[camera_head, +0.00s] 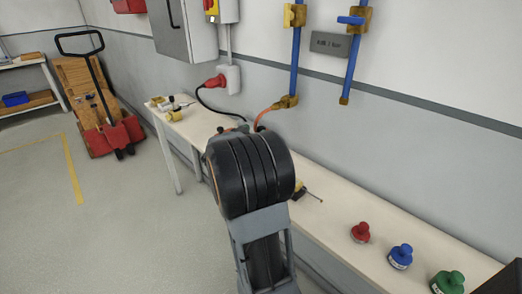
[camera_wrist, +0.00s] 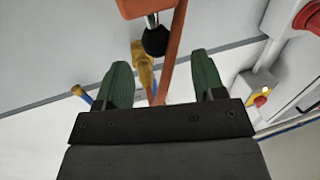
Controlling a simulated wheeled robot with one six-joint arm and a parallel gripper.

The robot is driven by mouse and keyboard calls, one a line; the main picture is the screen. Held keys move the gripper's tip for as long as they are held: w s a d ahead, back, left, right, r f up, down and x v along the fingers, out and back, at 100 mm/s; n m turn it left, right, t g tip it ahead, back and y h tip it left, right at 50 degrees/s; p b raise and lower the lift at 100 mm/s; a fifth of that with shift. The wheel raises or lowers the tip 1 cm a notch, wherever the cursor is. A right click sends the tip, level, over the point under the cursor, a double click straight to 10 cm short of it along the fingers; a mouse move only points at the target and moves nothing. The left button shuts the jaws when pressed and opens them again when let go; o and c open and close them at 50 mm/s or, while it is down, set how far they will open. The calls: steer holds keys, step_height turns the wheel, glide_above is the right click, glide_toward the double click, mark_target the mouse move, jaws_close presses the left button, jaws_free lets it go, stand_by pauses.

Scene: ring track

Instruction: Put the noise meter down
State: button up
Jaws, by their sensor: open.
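In the wrist view, an orange body with a black rounded tip, which looks like the noise meter (camera_wrist: 145,8), enters from the top edge. Most of its body is cut off by the frame. My gripper (camera_wrist: 162,75) is open, its two green fingers wide apart. The orange body is beyond the fingertips, with no finger seen touching it. Whether it rests on the bench cannot be told. In the head view, my dark arm covers the middle of the bench (camera_head: 335,216), and I cannot make out the meter clearly there.
An orange hose (camera_wrist: 173,50) runs from a brass fitting (camera_wrist: 143,68). Red (camera_head: 361,232), blue (camera_head: 401,256) and green (camera_head: 448,283) knobbed pieces stand on the bench's right. A yellow-handled tool (camera_head: 298,190) lies by my arm. A red plug (camera_head: 214,81) and pallet truck (camera_head: 110,133) are left.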

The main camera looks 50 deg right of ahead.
mark_target(264, 125)
steer(key=shift+w+d+b, duration=0.15)
steer(key=shift+w+d, duration=0.1)
steer(key=shift+d, duration=1.4)
steer(key=shift+w+d+b, duration=0.15)
steer(key=shift+w+d, duration=0.05)
steer(key=shift+d, duration=1.4)
steer(key=shift+c, duration=0.4)
jaws_close()
